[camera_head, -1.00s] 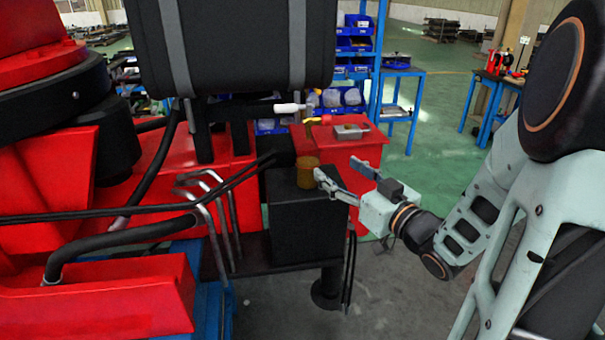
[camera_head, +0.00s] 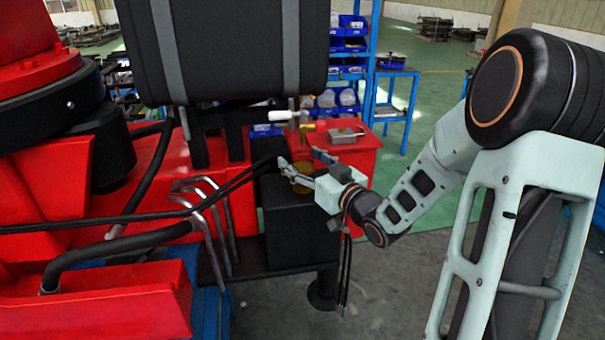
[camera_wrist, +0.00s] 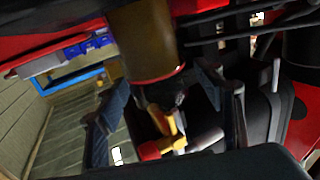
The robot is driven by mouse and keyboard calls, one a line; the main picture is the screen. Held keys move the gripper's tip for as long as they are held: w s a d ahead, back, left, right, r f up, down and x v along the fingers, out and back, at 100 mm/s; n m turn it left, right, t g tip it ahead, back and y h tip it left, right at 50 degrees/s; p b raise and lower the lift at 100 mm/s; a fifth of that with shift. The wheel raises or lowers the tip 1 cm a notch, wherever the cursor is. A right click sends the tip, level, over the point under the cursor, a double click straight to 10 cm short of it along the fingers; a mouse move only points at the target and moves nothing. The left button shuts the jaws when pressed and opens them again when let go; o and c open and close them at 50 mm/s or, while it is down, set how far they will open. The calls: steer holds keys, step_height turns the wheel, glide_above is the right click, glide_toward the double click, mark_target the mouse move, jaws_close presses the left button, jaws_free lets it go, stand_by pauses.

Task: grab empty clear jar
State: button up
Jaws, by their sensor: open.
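An amber-brown, see-through jar (camera_head: 303,168) stands on a black box (camera_head: 288,232) beside the red machine. In the head view my gripper partly hides it. My gripper (camera_head: 302,159) is open, with one finger on each side of the jar as seen from the head. In the wrist view the jar (camera_wrist: 145,42) is large at the top centre, and the two fingers (camera_wrist: 163,82) are spread to its left and right. I cannot tell whether either finger touches the jar. No contents can be made out.
A red cabinet (camera_head: 362,165) with a small metal box (camera_head: 345,135) on it stands behind my gripper. A white-handled tool (camera_head: 284,115) is near the jar. Black hoses (camera_head: 110,226) and bent grey pipes (camera_head: 218,215) lie left. Open floor is at the lower right.

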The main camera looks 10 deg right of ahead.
steer(key=c, duration=1.4)
steer(key=shift+c, duration=0.8)
steer(key=shift+w+r, duration=0.1)
steer(key=shift+r, duration=0.1)
